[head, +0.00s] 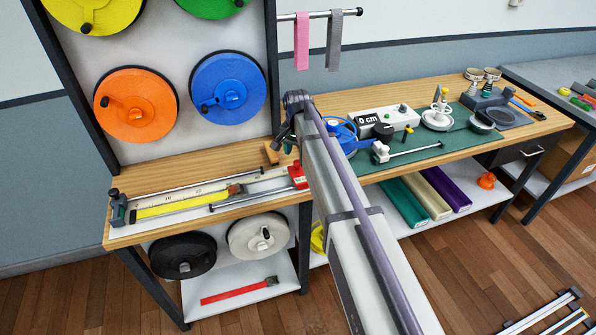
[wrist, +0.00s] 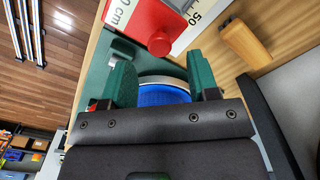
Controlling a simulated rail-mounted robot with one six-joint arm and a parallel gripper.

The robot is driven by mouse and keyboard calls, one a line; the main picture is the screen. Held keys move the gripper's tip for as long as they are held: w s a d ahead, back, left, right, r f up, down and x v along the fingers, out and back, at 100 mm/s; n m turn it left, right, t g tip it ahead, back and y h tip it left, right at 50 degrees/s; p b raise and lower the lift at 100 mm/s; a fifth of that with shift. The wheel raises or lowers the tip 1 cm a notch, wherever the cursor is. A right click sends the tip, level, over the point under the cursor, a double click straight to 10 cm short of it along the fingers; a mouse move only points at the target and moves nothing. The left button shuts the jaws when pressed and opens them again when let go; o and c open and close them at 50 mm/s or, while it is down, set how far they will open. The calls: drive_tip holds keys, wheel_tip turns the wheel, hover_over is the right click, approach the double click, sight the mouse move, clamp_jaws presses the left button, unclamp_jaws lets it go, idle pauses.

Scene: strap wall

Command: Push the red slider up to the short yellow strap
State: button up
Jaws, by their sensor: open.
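The red slider (head: 298,174) sits at the right end of the measuring board (head: 190,208). In the wrist view the red slider (wrist: 152,18) is at the top with its round red knob (wrist: 159,43) facing my gripper. The short yellow strap (head: 180,205) lies flat along the board, left of the slider, with a gap between them; it is not visible in the wrist view. My gripper (wrist: 164,82) is open, with two green fingers apart and no contact with the slider visible. In the head view my arm partly hides the gripper (head: 286,138), above the bench near the slider.
A wooden block (head: 271,153) stands behind the slider; it also shows in the wrist view (wrist: 246,42). A blue round object (wrist: 163,94) shows beyond the fingers. A white display box (head: 387,119) reads 0 cm on the green mat (head: 450,148). Coloured reels hang behind.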

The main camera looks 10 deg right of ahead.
sight(298, 162)
wheel_tip(298, 162, down, 4)
drive_tip(key=shift+f+b, duration=0.1)
drive_tip(key=shift+b, duration=1.05)
drive_tip(key=shift+c, duration=0.4)
clamp_jaws()
